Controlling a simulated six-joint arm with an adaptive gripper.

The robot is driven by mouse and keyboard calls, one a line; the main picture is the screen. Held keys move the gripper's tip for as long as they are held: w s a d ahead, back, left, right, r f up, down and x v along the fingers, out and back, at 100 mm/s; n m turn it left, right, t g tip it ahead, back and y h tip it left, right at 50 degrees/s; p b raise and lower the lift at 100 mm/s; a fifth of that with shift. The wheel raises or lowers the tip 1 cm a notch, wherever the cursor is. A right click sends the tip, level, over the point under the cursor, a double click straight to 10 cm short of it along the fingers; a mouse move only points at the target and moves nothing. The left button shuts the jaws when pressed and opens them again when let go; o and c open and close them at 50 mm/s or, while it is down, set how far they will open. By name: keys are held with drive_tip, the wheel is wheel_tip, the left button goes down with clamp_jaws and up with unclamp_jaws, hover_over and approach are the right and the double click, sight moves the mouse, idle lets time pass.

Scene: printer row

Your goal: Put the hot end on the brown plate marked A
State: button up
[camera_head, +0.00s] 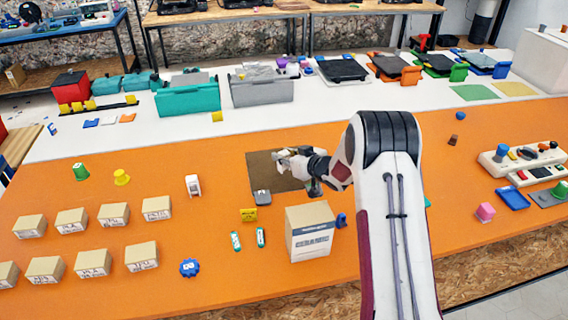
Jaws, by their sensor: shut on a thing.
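The brown plate (258,181) lies flat on the orange table near the middle of the view, partly covered by my gripper and arm. My gripper (284,157) is over the plate, reaching in from the right. It is shut on a small greyish thing at its fingertips, which looks like the hot end; the fingers hide most of it. I cannot tell whether this thing touches the plate or hangs just above it. No letter A can be read on the plate's visible part.
A grey block (262,197) stands at the plate's front edge. A yellow tag (248,214), green-white tubes (236,241) and a cardboard box (309,232) are in front. Several small boxes (72,220) fill the left.

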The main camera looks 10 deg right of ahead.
drive_tip(key=shift+f, duration=1.7)
drive_tip(key=shift+f, duration=0.1)
drive_tip(key=o, duration=1.1)
drive_tip(key=shift+s, duration=0.1)
drive_tip(key=shift+v, duration=3.7)
drive_tip(key=shift+d+r, duration=0.1)
drive_tip(key=shift+r, duration=0.15)
